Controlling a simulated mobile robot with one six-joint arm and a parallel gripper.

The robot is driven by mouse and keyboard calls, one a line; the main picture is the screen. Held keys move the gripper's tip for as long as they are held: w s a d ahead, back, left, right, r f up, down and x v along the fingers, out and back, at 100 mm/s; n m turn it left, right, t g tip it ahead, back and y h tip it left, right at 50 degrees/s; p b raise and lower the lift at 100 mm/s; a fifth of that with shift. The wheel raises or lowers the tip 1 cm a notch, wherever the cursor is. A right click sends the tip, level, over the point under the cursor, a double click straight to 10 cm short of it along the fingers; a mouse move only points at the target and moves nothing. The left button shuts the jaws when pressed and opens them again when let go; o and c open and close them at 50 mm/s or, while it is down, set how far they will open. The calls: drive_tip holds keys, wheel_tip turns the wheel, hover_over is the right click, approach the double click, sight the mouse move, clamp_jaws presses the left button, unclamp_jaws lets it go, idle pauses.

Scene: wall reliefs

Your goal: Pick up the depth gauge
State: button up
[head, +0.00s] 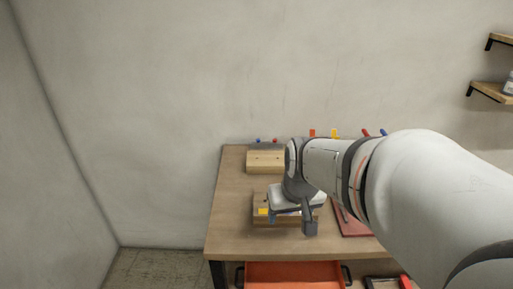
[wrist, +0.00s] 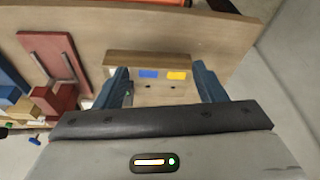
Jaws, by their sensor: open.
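My gripper (wrist: 163,78) is open, its two blue-grey fingers apart above the workbench. Between the fingers in the wrist view is a wooden box (wrist: 122,58) with a blue tag (wrist: 149,73) and a yellow tag (wrist: 177,75). A small grey-green item (wrist: 128,99) shows beside the left finger, partly hidden. I cannot tell which item is the depth gauge. In the head view my gripper (head: 291,224) hangs over the same box (head: 288,222), and hides much of it.
The workbench (head: 229,212) has bare wood at its left. A pale block (head: 265,161) stands at the back. A dark red board (head: 353,224) lies right of the box, partly behind my arm. An orange drawer (head: 294,275) is at the front. Shelves (head: 490,92) hang at the right.

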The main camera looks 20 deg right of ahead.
drive_tip(key=shift+o, duration=1.1)
drive_tip(key=w+d+m+t+p, duration=0.1)
drive_tip(key=w+d+p, duration=0.2)
drive_tip(key=w+d, duration=0.5)
drive_tip(key=shift+w+d+m+h, duration=0.2)
drive_tip(key=shift+w+m+h, duration=0.2)
drive_tip(key=shift+w, duration=0.2)
drive_tip(key=shift+w+d+f, duration=0.35)
drive_tip(key=shift+w+f, duration=0.1)
drive_tip(key=shift+f, duration=0.2)
drive_tip(key=shift+w+d+f, duration=0.3)
drive_tip(key=shift+w+f, duration=0.1)
drive_tip(key=shift+f, duration=0.2)
drive_tip(key=shift+d+p+x, duration=0.2)
drive_tip(key=shift+p+x, duration=0.45)
drive_tip(key=shift+x, duration=2)
drive_tip(key=shift+c, duration=0.5)
drive_tip(key=shift+r, duration=0.1)
drive_tip(key=c, duration=1.2)
